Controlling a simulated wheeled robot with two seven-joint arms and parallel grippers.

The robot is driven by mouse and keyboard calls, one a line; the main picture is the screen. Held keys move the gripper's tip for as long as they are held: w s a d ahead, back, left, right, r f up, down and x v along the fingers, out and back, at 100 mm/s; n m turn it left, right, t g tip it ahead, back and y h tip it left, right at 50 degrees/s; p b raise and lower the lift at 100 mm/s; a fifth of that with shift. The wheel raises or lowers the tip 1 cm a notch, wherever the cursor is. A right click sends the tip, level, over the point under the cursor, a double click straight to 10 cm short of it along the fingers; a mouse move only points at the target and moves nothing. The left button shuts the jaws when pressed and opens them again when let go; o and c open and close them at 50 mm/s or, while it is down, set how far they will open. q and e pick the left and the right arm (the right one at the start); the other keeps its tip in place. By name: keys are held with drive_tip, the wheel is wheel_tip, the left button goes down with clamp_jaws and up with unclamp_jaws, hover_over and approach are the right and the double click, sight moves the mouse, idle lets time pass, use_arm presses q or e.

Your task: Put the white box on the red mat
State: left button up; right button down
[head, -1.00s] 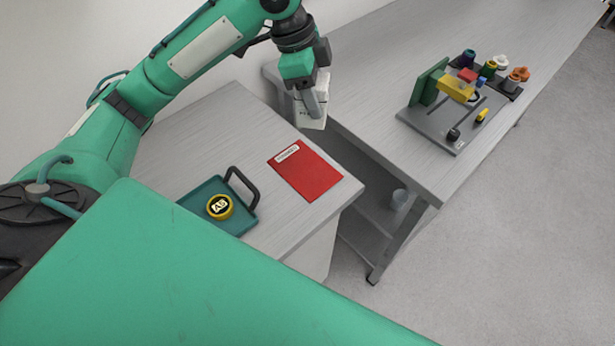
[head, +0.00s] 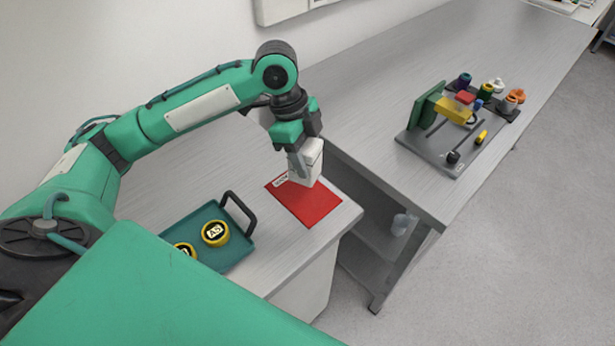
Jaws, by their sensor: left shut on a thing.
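The red mat (head: 309,207) lies flat near the right front corner of the near table. My left gripper (head: 302,165) points down over the mat's back part and is shut on the white box (head: 313,160). The box hides part of the mat and its white label. I cannot tell whether the box's bottom touches the mat or is a little above it. My right gripper does not show.
A teal tray (head: 237,247) with a dark handle holds yellow-rimmed round pieces (head: 215,233) left of the mat. A longer grey table (head: 400,130) behind bears a grey plate (head: 430,150) with an optical setup. A gap separates the tables.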

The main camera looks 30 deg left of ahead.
use_arm(q)
wheel_tip(320, 180, down, 7)
drive_tip(key=shift+f, duration=0.1)
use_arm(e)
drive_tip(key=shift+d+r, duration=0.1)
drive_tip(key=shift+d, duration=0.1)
use_arm(q)
drive_tip(key=shift+f, duration=0.1)
drive_tip(key=o, duration=1.1)
drive_tip(key=shift+c, duration=0.2)
drive_tip(key=v, duration=1.2)
drive_tip(key=shift+b, duration=0.35)
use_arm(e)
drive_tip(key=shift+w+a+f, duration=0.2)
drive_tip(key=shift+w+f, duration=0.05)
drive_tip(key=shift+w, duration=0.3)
